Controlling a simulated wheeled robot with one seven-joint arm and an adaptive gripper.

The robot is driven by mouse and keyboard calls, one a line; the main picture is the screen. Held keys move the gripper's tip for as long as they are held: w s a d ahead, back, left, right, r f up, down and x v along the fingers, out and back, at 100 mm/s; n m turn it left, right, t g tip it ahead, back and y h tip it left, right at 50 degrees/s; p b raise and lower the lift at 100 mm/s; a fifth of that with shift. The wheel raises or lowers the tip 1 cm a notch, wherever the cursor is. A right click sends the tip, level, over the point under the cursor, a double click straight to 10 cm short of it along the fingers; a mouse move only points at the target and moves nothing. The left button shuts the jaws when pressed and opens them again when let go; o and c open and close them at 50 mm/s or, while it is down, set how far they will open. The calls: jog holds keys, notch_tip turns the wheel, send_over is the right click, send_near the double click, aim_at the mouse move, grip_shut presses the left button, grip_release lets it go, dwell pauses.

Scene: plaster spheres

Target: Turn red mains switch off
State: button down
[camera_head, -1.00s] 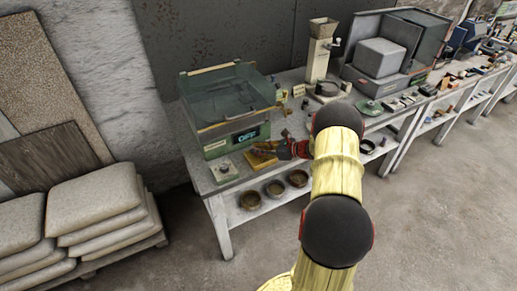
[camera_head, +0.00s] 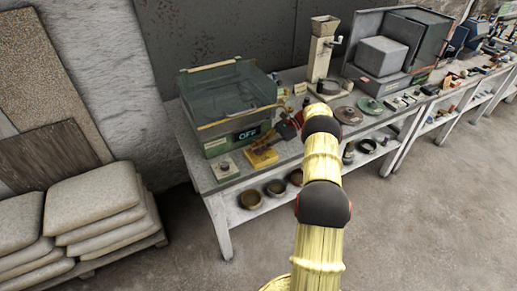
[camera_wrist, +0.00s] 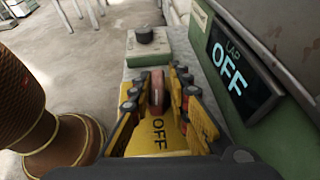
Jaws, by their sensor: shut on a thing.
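The red mains switch (camera_wrist: 157,88) stands up from a yellow plate (camera_wrist: 158,132) marked OFF, and shows between my fingers in the wrist view. My gripper (camera_wrist: 157,84) is shut on the switch, one finger on each side. In the head view the yellow switch base (camera_head: 260,158) sits at the bench's front edge, and my gripper (camera_head: 284,131) reaches to it from the right, partly hidden by my arm. The display (camera_wrist: 232,72) beside it reads OFF, and also reads OFF in the head view (camera_head: 248,134).
A green machine with a glass lid (camera_head: 225,98) stands behind the switch. A small box with a black knob (camera_wrist: 147,44) is near the bench corner. A brown ribbed object (camera_wrist: 62,135) is close at left in the wrist view. Bowls (camera_head: 250,199) stand on the shelf below.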

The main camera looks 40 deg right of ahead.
jog(key=shift+s+a+f+n+g+y, duration=0.1)
jog(key=shift+s+f+n+g+y, duration=0.1)
jog(key=shift+n+g, duration=0.15)
jog(key=shift+s+a+f+n+g+y, duration=0.1)
jog(key=shift+n+g+y, duration=0.15)
jog(key=shift+g, duration=0.2)
jog(key=c, duration=2.1)
grip_release()
jog(key=o, duration=0.3)
jog(key=shift+r, duration=0.15)
jog(key=shift+w+d+r, duration=0.1)
jog(key=shift+d+r, duration=0.05)
jog(key=shift+d, duration=0.15)
jog(key=shift+v, duration=3.5)
jog(key=shift+r, duration=0.1)
